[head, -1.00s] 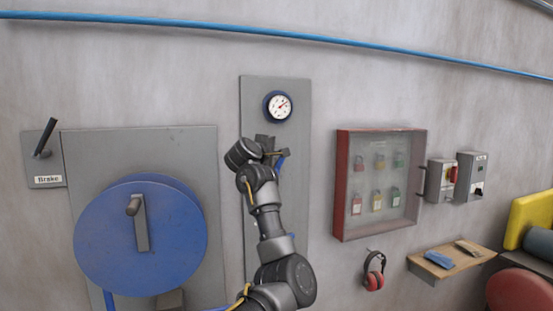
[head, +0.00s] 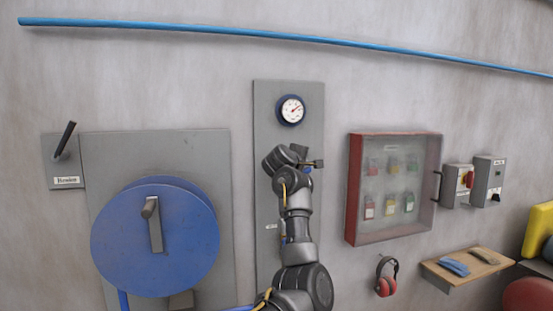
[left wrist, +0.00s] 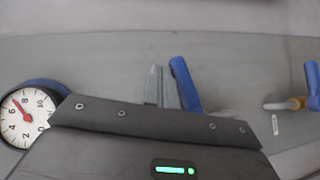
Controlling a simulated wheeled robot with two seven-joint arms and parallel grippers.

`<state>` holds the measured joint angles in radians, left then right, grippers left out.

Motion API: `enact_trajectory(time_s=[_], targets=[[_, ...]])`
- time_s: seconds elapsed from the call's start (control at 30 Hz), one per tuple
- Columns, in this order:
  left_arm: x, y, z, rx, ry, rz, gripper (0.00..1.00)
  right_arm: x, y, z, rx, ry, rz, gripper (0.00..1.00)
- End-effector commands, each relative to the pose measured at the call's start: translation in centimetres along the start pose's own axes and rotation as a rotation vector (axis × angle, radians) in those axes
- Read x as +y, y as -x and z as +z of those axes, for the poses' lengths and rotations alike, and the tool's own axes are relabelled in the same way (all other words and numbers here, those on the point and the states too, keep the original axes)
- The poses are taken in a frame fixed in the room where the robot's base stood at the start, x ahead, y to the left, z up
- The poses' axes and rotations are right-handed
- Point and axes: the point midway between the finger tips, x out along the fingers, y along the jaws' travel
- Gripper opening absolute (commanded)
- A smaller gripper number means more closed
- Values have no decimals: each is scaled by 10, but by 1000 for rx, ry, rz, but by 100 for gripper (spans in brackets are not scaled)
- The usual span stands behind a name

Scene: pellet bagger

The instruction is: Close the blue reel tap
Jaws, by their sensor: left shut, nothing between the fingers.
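The grey wall panel (head: 262,130) carries a round gauge (head: 291,110) and, lower down, fittings mostly hidden behind my left arm in the head view. In the left wrist view a blue lever handle (left wrist: 185,84) stands just right of my left gripper's fingers (left wrist: 160,88). A second blue handle (left wrist: 312,80) on a brass fitting is at the right edge. I cannot tell which is the reel tap. My left gripper (head: 309,162) is shut and empty below the gauge. Whether it touches the near lever is unclear. My right gripper is not in view.
A blue reel (head: 190,240) with a crank is left of the panel, with a brake lever (head: 65,138) beyond. A red-framed lock cabinet (head: 354,190), ear defenders (head: 386,276) and a small shelf (head: 490,262) with gloves are to the right.

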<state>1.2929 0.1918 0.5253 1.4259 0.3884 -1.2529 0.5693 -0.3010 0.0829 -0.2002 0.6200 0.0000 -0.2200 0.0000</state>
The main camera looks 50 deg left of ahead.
Motion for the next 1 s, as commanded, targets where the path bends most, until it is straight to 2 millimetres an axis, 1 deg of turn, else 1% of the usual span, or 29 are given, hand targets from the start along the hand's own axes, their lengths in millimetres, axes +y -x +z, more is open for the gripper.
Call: enact_trajectory(time_s=[0.03,0.3,0.7,1.0], targets=[[2,-1,1,-1,1,-1,0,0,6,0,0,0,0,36],[-5,-5,4,1,-74,-73,0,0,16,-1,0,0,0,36],[-8,-6,6,0,-94,-94,0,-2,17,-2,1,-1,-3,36],[-4,-6,6,0,-94,-93,0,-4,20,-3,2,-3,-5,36]])
